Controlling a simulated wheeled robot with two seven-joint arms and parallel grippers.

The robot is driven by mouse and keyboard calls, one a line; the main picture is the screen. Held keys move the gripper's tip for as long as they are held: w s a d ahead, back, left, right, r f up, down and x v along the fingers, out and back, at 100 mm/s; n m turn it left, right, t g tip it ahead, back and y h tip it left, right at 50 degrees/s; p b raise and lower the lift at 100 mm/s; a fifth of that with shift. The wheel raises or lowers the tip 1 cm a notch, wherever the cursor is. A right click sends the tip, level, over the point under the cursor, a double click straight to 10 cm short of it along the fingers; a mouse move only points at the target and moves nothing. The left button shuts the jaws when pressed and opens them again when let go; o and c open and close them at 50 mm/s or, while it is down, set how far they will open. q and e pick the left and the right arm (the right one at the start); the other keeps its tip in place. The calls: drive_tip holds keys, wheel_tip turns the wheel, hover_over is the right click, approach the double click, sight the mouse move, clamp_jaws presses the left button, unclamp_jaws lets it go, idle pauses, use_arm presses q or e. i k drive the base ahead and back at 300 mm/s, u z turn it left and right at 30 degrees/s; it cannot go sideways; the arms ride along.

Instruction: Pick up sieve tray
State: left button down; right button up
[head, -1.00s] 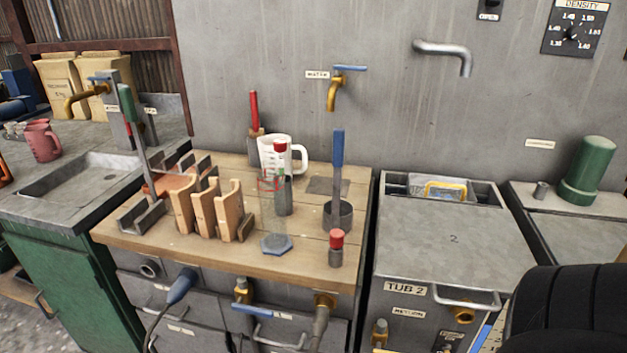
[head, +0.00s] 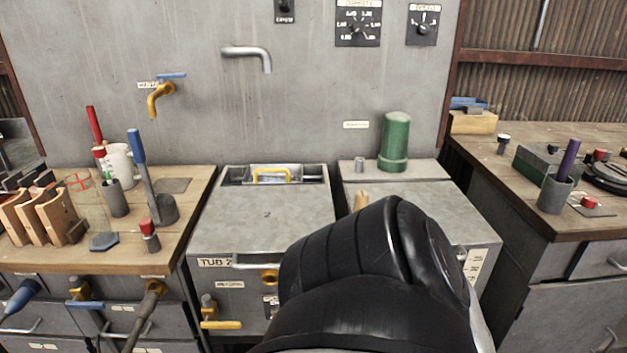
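A tray-like piece with a yellow handle (head: 271,176) sits in the open slot at the back of Tub 2 (head: 265,218). It looks like the sieve tray, but its inside is too small to make out. The rest of the tub top is covered by a grey lid. A large black arm part of mine fills the lower middle of the view and hides the tub's right front. Neither gripper shows, and no hand is near the yellow handle.
A wooden bench (head: 190,205) with wooden racks, a jug and upright tools stands left. A green cylinder (head: 395,142) stands on the unit right of the tub. A spout (head: 248,56) juts from the wall above. Another bench (head: 580,226) is at far right.

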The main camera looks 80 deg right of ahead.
sight(290, 172)
drive_tip(key=k, duration=0.55)
drive_tip(key=z, duration=1)
